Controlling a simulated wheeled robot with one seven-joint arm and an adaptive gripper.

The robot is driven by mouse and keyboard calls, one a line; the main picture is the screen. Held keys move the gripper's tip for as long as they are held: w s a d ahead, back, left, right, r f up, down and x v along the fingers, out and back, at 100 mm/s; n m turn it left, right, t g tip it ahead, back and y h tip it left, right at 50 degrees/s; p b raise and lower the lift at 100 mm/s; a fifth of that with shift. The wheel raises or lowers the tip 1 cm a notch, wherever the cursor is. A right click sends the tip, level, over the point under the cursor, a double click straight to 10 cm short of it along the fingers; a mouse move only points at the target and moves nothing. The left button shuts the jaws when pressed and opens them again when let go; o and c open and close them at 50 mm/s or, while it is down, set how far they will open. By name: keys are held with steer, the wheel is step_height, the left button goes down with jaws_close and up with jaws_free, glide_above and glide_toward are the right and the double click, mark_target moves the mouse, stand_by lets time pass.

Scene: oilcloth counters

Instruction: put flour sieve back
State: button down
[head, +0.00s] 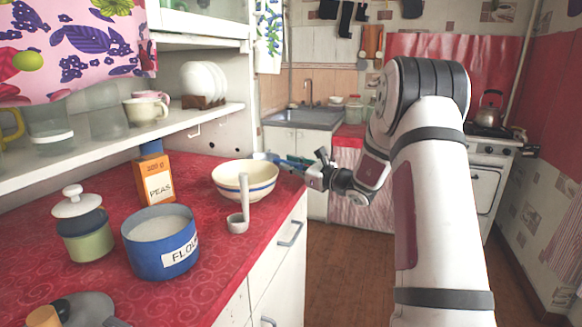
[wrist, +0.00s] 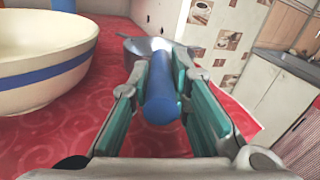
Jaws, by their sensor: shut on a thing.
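My gripper (head: 288,163) reaches in from the right, just beyond the cream bowl (head: 245,180) at the counter's right edge. In the wrist view, its teal fingers (wrist: 160,95) are shut on the blue handle of what looks like the flour sieve (wrist: 160,103). The sieve's grey metal head shows beyond the fingertips, low over the red cloth or resting on it; I cannot tell which. In the head view the sieve is mostly hidden behind the bowl and fingers. The blue flour tin (head: 160,243), labelled FLOUR and filled with white, stands open at the front.
An orange peas box (head: 155,181), a green lidded jar (head: 85,235) and a grey lid (head: 85,308) are on the red counter (head: 205,290). A white shelf (head: 95,150) with cups and plates overhangs the back.

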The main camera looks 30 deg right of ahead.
steer(key=c, duration=1.5)
jaws_free()
steer(key=shift+f, duration=0.1)
steer(key=v, duration=1.2)
steer(key=shift+r+p, duration=0.2)
steer(key=shift+p, duration=0.2)
